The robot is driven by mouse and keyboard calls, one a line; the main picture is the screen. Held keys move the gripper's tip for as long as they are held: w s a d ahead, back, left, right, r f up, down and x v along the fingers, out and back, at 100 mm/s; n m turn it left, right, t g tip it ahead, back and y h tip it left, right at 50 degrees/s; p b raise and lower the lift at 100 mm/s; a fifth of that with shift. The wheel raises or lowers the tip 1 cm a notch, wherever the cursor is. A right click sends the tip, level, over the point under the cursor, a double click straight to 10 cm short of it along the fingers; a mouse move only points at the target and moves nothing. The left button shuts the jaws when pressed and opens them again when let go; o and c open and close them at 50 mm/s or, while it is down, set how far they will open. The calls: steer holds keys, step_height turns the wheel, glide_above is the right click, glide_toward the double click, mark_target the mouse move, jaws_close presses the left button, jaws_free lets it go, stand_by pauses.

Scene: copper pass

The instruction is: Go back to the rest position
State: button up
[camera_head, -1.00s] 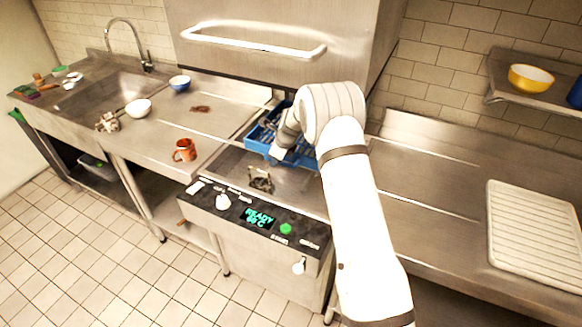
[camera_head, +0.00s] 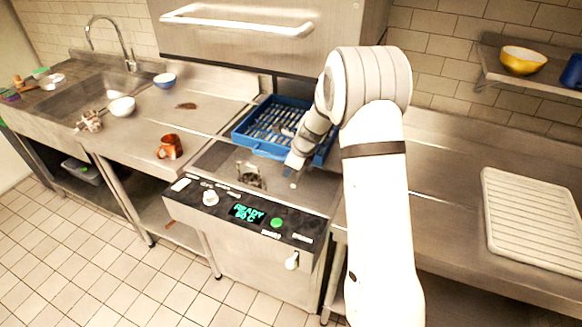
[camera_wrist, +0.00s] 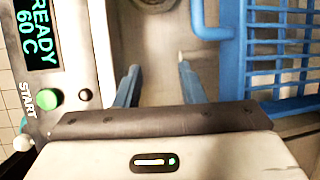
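My gripper (camera_head: 293,168) hangs over the dishwasher's steel bed, at the near side of the blue rack. In the wrist view its two blue fingers (camera_wrist: 158,75) stand apart with nothing between them. My white arm reaches in from the lower right and hides part of the rack's right side. The blue rack (camera_head: 262,152) sits under the raised steel hood (camera_head: 240,40); its grid shows in the wrist view (camera_wrist: 228,60), right of the fingers.
The control panel (camera_head: 222,204) reads READY 60 C and has a green START button (camera_wrist: 47,99), close left of the fingers. A dark metal fitting (camera_head: 250,178) is in the bed. An orange mug (camera_head: 169,147) stands left. A white ribbed tray (camera_head: 530,215) lies right.

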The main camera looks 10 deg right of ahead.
steer(key=s+r+n, duration=1.1)
steer(key=s+r, duration=0.4)
steer(key=s+d+r+n+h, duration=0.1)
steer(key=s+r+n, duration=0.1)
steer(key=s+n, duration=0.4)
steer(key=s+d+r+n+h, duration=0.1)
steer(key=s+n, duration=0.6)
steer(key=s, duration=0.9)
steer(key=shift+s+d+r+g+h+b, duration=0.15)
steer(key=shift+d+r+g+h+b, duration=0.25)
steer(key=shift+d, duration=0.25)
